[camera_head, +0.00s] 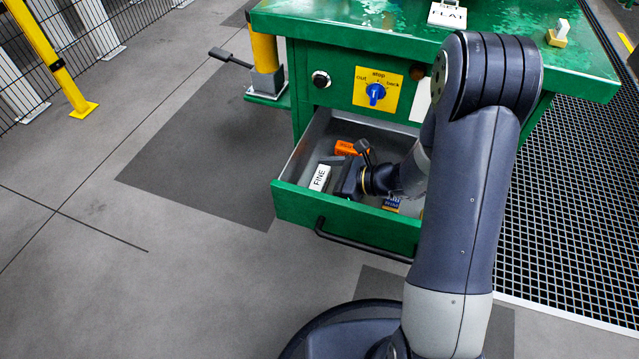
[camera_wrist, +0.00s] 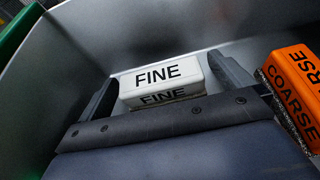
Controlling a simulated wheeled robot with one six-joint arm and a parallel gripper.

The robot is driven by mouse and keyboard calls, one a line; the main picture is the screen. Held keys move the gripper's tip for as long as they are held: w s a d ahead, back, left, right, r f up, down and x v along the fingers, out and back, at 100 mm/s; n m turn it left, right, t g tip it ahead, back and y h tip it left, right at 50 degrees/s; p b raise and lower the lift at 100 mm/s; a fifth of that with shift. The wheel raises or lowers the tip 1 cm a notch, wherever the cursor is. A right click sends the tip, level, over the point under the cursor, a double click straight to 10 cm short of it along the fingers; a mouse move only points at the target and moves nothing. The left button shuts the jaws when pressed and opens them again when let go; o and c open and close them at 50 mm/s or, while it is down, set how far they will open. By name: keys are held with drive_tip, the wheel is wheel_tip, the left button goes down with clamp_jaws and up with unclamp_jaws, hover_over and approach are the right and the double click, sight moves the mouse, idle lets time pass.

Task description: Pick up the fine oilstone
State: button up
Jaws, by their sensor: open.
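The fine oilstone is a white block marked FINE (camera_head: 319,178), lying in the open drawer (camera_head: 290,205) near its left side. In the wrist view the fine oilstone (camera_wrist: 158,76) sits between the two fingers of my gripper (camera_wrist: 160,92). The gripper is open, with one dark finger on each side of the block. The right finger looks close to the block's end; I cannot tell whether it touches. The lower part of the block is hidden behind the gripper body.
An orange block marked COARSE (camera_wrist: 292,88) lies just right of the right finger; it also shows in the head view (camera_head: 349,147). Drawer walls surround the gripper. A green bench (camera_head: 350,30) with a yellow switch plate (camera_head: 378,88) stands above.

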drive_tip(key=shift+c, duration=0.2)
drive_tip(key=c, duration=1)
drive_tip(key=shift+c, duration=0.3)
drive_tip(key=shift+r, duration=0.1)
